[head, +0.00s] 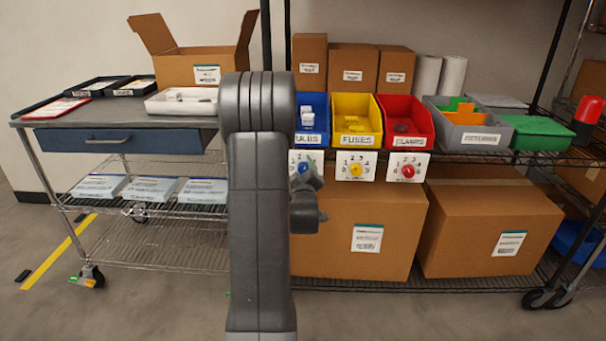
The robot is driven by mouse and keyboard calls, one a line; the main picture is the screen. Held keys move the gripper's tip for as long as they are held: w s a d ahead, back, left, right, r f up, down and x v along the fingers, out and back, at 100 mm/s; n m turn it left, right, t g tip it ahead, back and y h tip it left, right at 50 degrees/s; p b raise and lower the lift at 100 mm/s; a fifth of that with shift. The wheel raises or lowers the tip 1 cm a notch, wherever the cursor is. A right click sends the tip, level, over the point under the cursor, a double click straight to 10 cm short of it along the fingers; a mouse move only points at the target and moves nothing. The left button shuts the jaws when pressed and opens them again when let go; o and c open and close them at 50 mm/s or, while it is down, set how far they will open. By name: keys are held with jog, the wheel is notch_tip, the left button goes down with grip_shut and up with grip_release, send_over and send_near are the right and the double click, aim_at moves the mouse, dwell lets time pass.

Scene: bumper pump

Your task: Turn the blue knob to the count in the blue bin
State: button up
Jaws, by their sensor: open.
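The blue bin (318,103) stands on the upper rack shelf, its left side hidden by my arm. Its label reads "ULBS", with the start hidden. The knob's pointing direction is unclear. My gripper (312,180) is at or just in front of the blue knob and is open. Its fingertips are small and dark, and I cannot tell whether they touch the knob.
The yellow knob (355,170) and red knob (408,171) sit to the right, under the yellow bin (353,118) and red bin (405,120). Large cardboard boxes (340,246) fill the lower shelf. A cart (120,125) with a blue drawer stands at left.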

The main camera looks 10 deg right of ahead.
jog(key=c, duration=1)
jog(key=shift+o, duration=0.2)
jog(key=shift+f+b, duration=0.1)
jog(key=shift+b, duration=0.25)
jog(key=n+b, duration=0.3)
jog(key=shift+f+n, duration=0.1)
jog(key=shift+n, duration=0.3)
jog(key=shift+n+g+b, duration=0.3)
jog(key=shift+n+b, duration=0.9)
jog(key=shift+n, duration=0.6)
